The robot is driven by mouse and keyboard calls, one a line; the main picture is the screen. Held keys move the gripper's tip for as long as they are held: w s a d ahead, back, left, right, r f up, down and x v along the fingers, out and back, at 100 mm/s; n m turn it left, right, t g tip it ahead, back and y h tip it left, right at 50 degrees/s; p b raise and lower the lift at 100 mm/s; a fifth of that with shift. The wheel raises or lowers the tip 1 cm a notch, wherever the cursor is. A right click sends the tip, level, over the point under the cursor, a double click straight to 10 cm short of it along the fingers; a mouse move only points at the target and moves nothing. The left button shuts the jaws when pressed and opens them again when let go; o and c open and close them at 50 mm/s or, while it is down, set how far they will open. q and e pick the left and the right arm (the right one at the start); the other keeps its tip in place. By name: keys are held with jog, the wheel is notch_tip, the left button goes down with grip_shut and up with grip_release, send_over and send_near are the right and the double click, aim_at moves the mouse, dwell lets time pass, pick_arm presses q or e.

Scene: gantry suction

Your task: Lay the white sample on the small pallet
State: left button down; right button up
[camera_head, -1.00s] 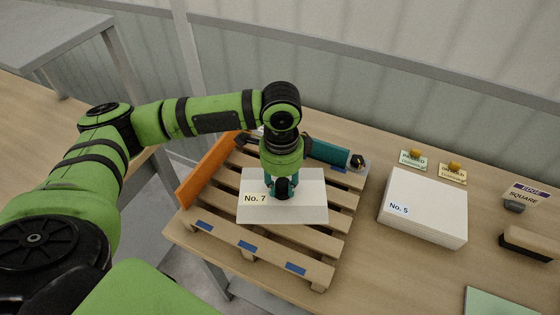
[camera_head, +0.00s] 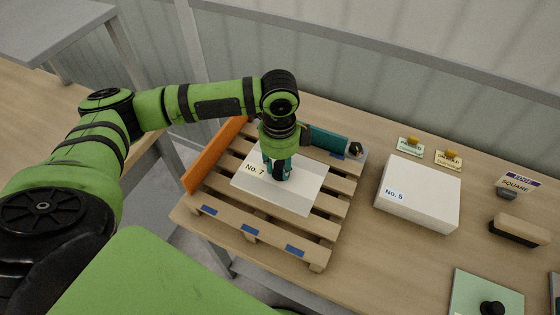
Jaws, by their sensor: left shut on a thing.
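The white sample (camera_head: 302,194), a flat white plate labelled No. 7, is over the slats of the small wooden pallet (camera_head: 276,241). Its edges run nearly parallel to the slats. It lies on the slats or just above them; I cannot tell which. My left gripper (camera_head: 278,170) points down at the sample's upper middle, its teal fingers closed around a dark round part there. The gripper hides that part of the plate. My right gripper is not in view.
An orange board (camera_head: 213,156) stands along the pallet's left side, and a teal tool (camera_head: 328,140) lies at its back. A white block labelled No. 5 (camera_head: 418,190) is to the right. Small signs (camera_head: 411,147), a brush (camera_head: 519,230) and a green plate (camera_head: 485,288) lie further right.

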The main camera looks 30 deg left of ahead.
aim_at(280, 178)
pick_arm(q)
notch_tip(280, 178, down, 5)
jog(key=shift+b, duration=1.1)
jog(key=shift+f, duration=0.4)
jog(key=shift+f, duration=0.5)
jog(key=c, duration=0.8)
grip_release()
jog(key=shift+f, duration=0.1)
notch_tip(280, 178, up, 12)
jog(key=shift+s+r, duration=0.1)
